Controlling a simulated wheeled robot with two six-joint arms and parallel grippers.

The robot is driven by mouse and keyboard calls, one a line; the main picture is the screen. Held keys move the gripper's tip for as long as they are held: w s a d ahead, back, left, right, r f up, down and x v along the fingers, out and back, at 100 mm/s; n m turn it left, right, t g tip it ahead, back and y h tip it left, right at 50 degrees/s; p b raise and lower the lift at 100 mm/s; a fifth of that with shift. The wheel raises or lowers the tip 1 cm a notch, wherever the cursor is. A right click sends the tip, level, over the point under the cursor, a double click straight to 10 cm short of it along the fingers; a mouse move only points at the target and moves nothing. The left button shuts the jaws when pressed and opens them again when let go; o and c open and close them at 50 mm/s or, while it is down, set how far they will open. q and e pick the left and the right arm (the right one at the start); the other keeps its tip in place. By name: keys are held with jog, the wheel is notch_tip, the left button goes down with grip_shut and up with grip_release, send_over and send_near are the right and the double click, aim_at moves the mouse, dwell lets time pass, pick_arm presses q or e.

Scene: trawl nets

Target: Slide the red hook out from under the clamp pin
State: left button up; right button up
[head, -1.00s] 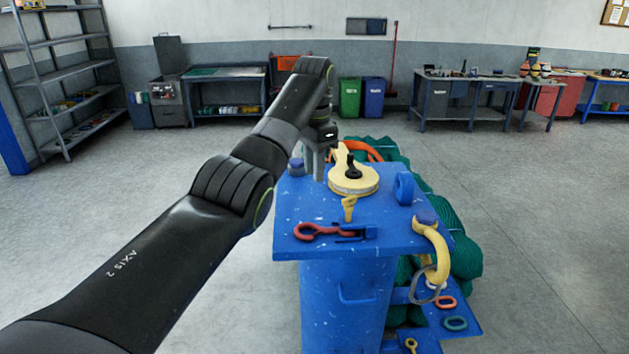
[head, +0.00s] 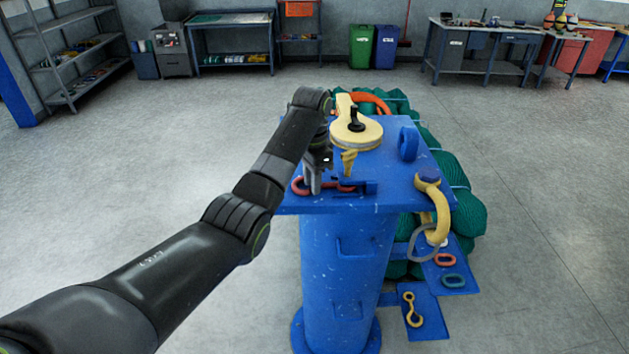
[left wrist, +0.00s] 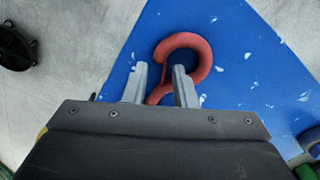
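The red hook (head: 334,185) lies on the blue table top (head: 385,160), with its curved end at the left and its shank running right to the small blue clamp (head: 366,188). The pin itself is too small to make out. My left gripper (head: 313,186) points down over the hook's left part and hides some of it. In the left wrist view, the fingers of my left gripper (left wrist: 160,80) are apart, with the hook's curve (left wrist: 203,52) ahead and its shank passing between them. Whether a finger touches it I cannot tell. My right gripper is not in view.
A yellow pointer (head: 348,162) stands just behind the clamp, below a round yellow block (head: 365,134). A yellow shackle (head: 440,210) hangs off the table's right edge. Green netting (head: 455,185) is piled behind.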

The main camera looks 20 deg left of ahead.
pick_arm(q)
jog(key=shift+s+f, duration=0.1)
jog(key=shift+f, duration=0.35)
jog(key=shift+f, duration=0.1)
grip_shut()
jog(key=shift+a, duration=0.1)
